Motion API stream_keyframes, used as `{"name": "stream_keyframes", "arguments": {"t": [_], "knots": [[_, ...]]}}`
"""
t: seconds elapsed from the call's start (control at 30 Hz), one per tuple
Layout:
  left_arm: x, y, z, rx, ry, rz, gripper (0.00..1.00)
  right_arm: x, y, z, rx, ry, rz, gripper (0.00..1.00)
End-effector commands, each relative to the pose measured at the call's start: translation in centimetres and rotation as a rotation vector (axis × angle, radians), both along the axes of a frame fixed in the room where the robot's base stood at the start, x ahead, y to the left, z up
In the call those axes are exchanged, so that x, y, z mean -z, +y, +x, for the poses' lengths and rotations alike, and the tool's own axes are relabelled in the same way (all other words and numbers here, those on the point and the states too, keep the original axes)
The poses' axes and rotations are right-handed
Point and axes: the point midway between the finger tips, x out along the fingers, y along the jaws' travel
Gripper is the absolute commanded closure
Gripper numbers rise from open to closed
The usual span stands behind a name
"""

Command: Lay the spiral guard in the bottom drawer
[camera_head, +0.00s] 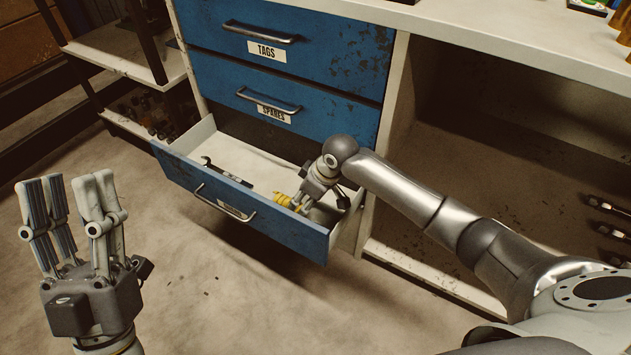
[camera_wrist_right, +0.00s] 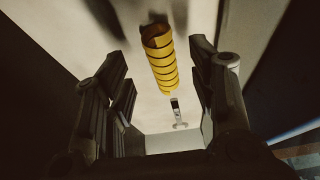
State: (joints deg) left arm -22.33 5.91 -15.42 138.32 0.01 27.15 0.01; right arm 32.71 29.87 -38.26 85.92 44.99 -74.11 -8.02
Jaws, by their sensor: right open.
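The yellow spiral guard (camera_head: 283,199) is at the right part of the open bottom drawer (camera_head: 180,174). In the right wrist view the spiral guard (camera_wrist_right: 161,62) appears over the pale drawer floor, between the spread fingers and not touched by them; I cannot tell for sure that it rests on the floor. My right gripper (camera_head: 302,204) reaches down into the drawer at the guard and is open; it also shows in the right wrist view (camera_wrist_right: 160,90). My left gripper (camera_head: 75,190) is raised over the floor at the left, fingers up, with nothing in it.
A dark wrench (camera_head: 224,172) lies in the left part of the drawer; it shows beyond the guard in the wrist view (camera_wrist_right: 175,105). The TAGS drawer (camera_head: 320,50) and SPARES drawer (camera_head: 330,109) above are shut. An open shelf bay (camera_head: 480,160) is at the right.

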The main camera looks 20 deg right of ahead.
Motion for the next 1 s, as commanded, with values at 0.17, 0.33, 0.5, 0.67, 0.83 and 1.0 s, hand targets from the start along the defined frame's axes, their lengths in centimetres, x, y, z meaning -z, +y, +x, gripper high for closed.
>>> {"name": "stream_keyframes", "arguments": {"t": [0.17, 0.33, 0.5, 0.67, 0.83, 1.0], "knots": [[1.8, -0.3, 2.5, -0.010, 0.167, 0.051, 0.60, -1.7, -0.4, -0.5, 0.000, 0.000, 0.000, 0.48], [4.1, -0.5, 4.4, -0.018, 0.327, 0.097, 0.60, -3.2, -0.8, -1.0, 0.001, 0.001, 0.000, 0.48], [6.7, -0.6, 5.8, -0.027, 0.485, 0.142, 0.60, -4.7, -1.2, -1.5, 0.000, 0.000, 0.000, 0.48], [9.1, -0.4, 6.6, -0.034, 0.614, 0.177, 0.60, -5.9, -1.5, -1.9, 0.001, 0.000, 0.000, 0.48], [10.8, -0.3, 6.9, -0.039, 0.702, 0.201, 0.60, -6.7, -1.7, -2.2, 0.001, 0.001, 0.001, 0.48], [11.5, -0.2, 7.0, -0.040, 0.735, 0.210, 0.60, -6.9, -1.8, -2.3, 0.001, 0.002, 0.000, 0.48]]}}
